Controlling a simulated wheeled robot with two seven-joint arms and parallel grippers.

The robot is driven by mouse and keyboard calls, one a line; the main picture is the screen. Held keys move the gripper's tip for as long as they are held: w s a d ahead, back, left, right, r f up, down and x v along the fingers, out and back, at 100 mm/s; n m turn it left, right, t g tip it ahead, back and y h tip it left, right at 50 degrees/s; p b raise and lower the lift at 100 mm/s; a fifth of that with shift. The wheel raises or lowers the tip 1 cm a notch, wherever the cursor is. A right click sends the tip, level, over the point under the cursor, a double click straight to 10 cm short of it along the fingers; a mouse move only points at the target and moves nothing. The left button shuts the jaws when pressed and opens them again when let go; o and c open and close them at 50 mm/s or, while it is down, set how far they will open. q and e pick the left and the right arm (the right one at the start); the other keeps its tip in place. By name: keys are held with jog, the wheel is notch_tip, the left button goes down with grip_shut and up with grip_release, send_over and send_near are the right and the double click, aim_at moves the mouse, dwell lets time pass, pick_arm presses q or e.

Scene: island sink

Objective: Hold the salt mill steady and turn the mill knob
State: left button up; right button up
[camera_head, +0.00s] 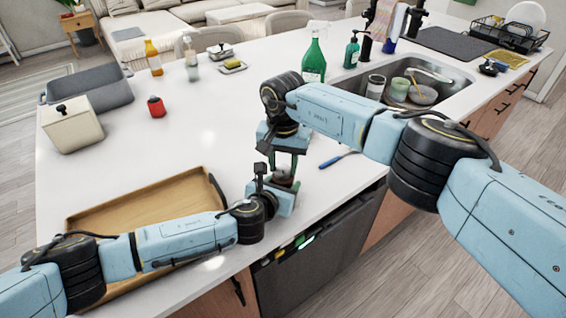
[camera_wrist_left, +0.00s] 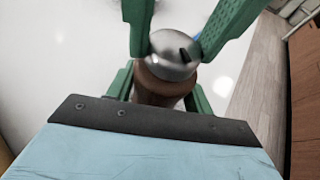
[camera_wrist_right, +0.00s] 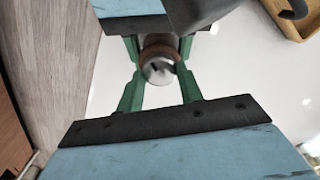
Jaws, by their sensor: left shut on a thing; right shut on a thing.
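The salt mill (camera_head: 284,180) stands near the counter's front edge, mostly hidden between my two grippers. In the left wrist view its brown body (camera_wrist_left: 160,90) shows below a shiny metal knob (camera_wrist_left: 172,56). My left gripper (camera_head: 279,187) is shut on the brown body, with its green fingers on either side. My right gripper (camera_head: 285,166) reaches in from above and is shut on the knob, with one finger on each side. In the right wrist view the knob (camera_wrist_right: 158,70) shows between the right fingers, in front of the brown body (camera_wrist_right: 158,45).
A wooden tray (camera_head: 185,180) lies left of the mill, partly under my left arm. A blue-handled utensil (camera_head: 338,159) lies to the right. A green spray bottle (camera_head: 314,62) and the sink (camera_head: 440,88) are farther back. The counter's middle left is clear around a red jar (camera_head: 156,107).

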jog(key=m, duration=0.7)
jog(key=shift+d, duration=0.1)
jog(key=m, duration=0.3)
jog(key=shift+m, duration=0.4)
jog(key=m, duration=0.3)
jog(key=shift+s, duration=0.1)
jog(key=m, duration=1.1)
jog(key=shift+s, duration=0.15)
jog(key=shift+m, duration=0.3)
jog(key=o, duration=1)
